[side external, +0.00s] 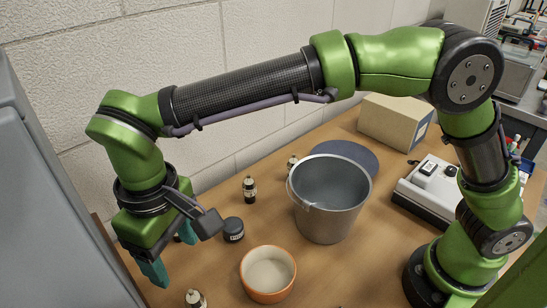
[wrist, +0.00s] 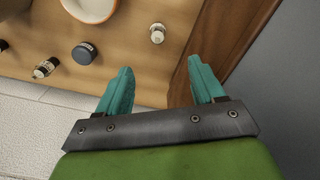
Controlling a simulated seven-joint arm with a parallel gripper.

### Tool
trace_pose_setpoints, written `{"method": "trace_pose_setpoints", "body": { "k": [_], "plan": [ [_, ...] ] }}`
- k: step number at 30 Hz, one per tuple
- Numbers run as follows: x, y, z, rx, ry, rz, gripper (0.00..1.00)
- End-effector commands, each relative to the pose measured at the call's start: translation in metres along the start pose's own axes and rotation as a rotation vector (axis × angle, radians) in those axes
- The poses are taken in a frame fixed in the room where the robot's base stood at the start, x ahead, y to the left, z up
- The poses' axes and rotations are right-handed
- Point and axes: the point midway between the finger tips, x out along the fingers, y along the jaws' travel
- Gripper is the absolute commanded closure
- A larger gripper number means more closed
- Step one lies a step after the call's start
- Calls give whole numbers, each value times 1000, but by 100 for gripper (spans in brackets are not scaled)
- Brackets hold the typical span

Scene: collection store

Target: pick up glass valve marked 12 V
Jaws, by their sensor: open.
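Several small glass valves with dark bodies and pale labels stand on the table. One valve (side external: 249,189) is left of the bucket, one (side external: 292,162) is behind it, and one (side external: 195,299) is at the front edge of the side view. The wrist view shows one valve (wrist: 44,68) at left and a pale-topped one (wrist: 157,33) beyond my fingers. I cannot read which is marked 12 V. My gripper (side external: 170,252) is open and empty at the table's left end; its teal fingers (wrist: 160,72) also show in the wrist view, apart from every valve.
A dark round container (side external: 233,230) stands right of my gripper; an orange bowl (side external: 268,290) and a metal bucket (side external: 330,215) are farther right. A grey cabinet (side external: 45,220) is close at left.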

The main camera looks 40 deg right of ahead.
Motion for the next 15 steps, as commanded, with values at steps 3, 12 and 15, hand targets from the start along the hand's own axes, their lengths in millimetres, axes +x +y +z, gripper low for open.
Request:
{"method": "trace_pose_setpoints", "body": {
  "k": [3, 12, 15],
  "plan": [
    [18, 1, 2, 2, -10, 3, 32],
    [83, 1, 2, 2, -10, 1, 32],
    [100, 1, 2, 2, -9, 1, 32]
  ]
}}
